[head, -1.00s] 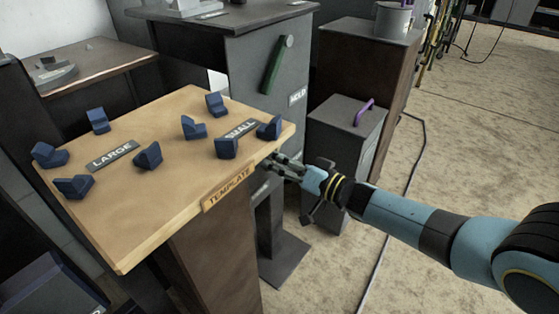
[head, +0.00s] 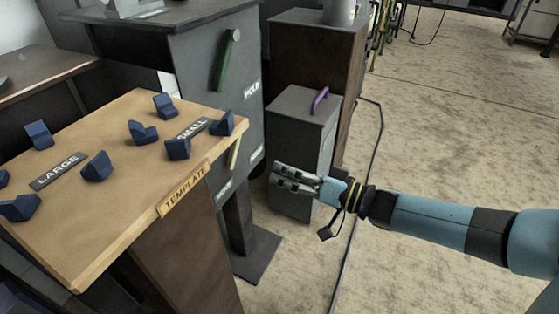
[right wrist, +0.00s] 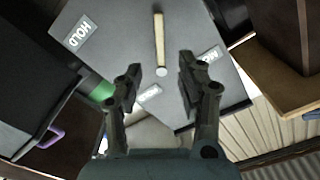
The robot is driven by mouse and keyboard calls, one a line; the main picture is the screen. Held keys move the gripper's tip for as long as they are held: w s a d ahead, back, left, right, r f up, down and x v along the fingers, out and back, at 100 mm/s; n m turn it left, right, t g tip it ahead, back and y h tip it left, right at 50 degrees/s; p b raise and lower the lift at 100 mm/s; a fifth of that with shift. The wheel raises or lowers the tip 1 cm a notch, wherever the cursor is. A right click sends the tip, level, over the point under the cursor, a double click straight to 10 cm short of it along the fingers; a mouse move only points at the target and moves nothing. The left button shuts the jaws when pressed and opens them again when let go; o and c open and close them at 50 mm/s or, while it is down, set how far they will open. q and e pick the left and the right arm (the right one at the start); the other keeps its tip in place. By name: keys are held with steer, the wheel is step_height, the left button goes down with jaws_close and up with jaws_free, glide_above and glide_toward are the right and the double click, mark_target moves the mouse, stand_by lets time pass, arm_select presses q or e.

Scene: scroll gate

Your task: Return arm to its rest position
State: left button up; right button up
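My right arm, blue and black, reaches in from the right in the head view. Its right gripper (head: 280,178) hangs in the air to the right of the wooden table's front corner, in front of the low grey cabinet. The right wrist view shows the same gripper (right wrist: 160,78) with its two fingers spread apart and nothing between them. Behind the fingers is a grey panel (right wrist: 115,40) with a pale wooden bar (right wrist: 158,40). My left gripper is not in view.
The wooden table (head: 75,245) holds several dark blue blocks. A grey cabinet (head: 190,60) with a green handle (head: 226,62) stands behind it. The low grey cabinet (head: 290,130) has a purple handle (head: 320,100). Open floor (head: 460,130) lies to the right.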

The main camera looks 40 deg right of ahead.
stand_by(0.4)
arm_select(q)
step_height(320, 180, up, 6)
steer(key=p, duration=0.8)
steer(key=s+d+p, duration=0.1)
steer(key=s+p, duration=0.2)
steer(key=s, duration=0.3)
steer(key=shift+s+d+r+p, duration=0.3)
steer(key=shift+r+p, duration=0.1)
arm_select(e)
steer(key=s+f+n+g+h, duration=0.1)
steer(key=s+f+g, duration=0.4)
steer(key=s, duration=0.9)
steer(key=s+a+f+n+g+h, duration=0.1)
steer(key=s+f+g+h, duration=0.3)
steer(key=s+f, duration=0.5)
steer(key=s+a+f+n+g+h, duration=0.1)
steer(key=s+f+g, duration=0.6)
steer(key=s, duration=1.4)
steer(key=shift+a+f+h, duration=0.15)
steer(key=shift+h, duration=0.75)
